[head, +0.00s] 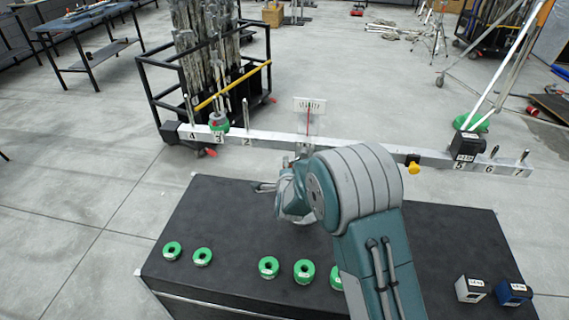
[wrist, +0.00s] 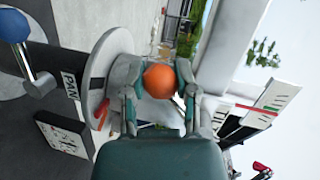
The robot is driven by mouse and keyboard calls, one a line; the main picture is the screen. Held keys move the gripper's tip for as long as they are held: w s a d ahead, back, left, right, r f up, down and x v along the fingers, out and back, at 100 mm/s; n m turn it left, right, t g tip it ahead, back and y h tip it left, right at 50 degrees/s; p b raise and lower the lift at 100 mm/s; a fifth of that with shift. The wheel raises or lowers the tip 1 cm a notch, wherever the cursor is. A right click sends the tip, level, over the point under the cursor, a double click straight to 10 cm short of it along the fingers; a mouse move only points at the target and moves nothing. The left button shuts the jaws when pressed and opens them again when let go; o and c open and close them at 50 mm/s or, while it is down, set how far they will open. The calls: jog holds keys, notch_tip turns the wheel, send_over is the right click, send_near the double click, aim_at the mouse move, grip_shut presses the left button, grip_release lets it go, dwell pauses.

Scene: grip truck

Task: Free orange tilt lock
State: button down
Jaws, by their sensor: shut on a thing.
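The orange tilt lock knob (wrist: 161,83) is a round ball in the middle of the wrist view. My gripper (wrist: 158,72) is shut on it, with one finger on each side touching it. A blue ball knob (wrist: 14,25) on a metal lever is at the upper left, apart from my gripper. A black "PAN" label (wrist: 71,84) is left of a round grey disc (wrist: 98,75). In the head view my arm's end is near the middle of a long white beam (head: 280,137), and my fingers and the orange knob are hidden there.
Several green rings (head: 269,267) and two small blocks, one white (head: 471,289) and one blue (head: 513,293), sit on the black table (head: 440,225). The beam carries a green ring (head: 219,123) at left and a black block (head: 466,145) at right. A black cart (head: 150,88) stands behind.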

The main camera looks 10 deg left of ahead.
jog(key=shift+d+f+n, duration=0.25)
jog(key=shift+f+n, duration=0.1)
jog(key=shift+n, duration=0.15)
jog(key=shift+h, duration=0.3)
jog(key=shift+c, duration=1.9)
grip_release()
jog(key=shift+f, duration=0.1)
jog(key=v, duration=1.2)
